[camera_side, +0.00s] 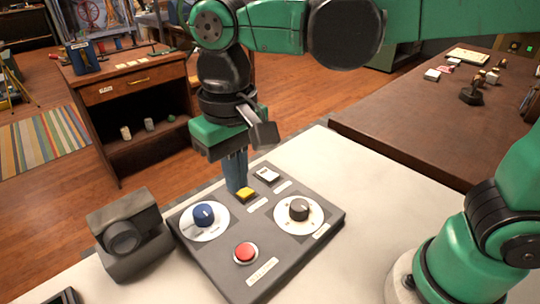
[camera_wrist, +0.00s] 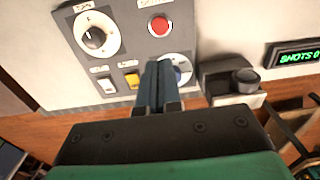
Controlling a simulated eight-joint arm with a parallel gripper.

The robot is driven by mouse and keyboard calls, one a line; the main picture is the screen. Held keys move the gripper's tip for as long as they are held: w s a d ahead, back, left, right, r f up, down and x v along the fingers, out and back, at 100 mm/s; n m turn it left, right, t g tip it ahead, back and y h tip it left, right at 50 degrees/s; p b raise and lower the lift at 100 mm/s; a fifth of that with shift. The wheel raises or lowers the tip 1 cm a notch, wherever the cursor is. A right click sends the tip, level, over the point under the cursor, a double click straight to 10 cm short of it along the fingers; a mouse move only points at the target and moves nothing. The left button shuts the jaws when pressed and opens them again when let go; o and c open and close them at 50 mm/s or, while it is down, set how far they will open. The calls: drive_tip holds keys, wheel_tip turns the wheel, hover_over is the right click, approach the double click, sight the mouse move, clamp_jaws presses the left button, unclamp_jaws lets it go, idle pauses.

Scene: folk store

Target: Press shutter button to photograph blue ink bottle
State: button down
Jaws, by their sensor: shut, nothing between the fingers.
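A dark grey control panel (camera_side: 285,237) lies on the white table. It bears a red round button (camera_side: 245,252), a yellow rocker (camera_side: 246,195), a white rocker (camera_side: 267,175), a blue knob (camera_side: 204,214) and a black knob (camera_side: 299,209). In the wrist view the red button (camera_wrist: 159,26) is beyond the fingertips. My gripper (camera_side: 238,188) is shut and empty, pointing down close beside the yellow rocker; I cannot tell if it touches. It also shows in the wrist view (camera_wrist: 160,68), partly covering the blue knob (camera_wrist: 181,76). I cannot make out a blue ink bottle. The panel labels are too small to read.
A dark camera (camera_side: 130,236) stands left of the panel. A wooden cabinet (camera_side: 128,85) with small jars stands behind; a brown table (camera_side: 440,115) is at right.

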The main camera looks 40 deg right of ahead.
sight(244, 251)
drive_tip(key=shift+f, duration=0.1)
wheel_tip(244, 251, down, 14)
drive_tip(key=shift+r, duration=0.1)
idle(0.7)
drive_tip(key=shift+f, duration=0.9)
drive_tip(key=shift+r, duration=4.35)
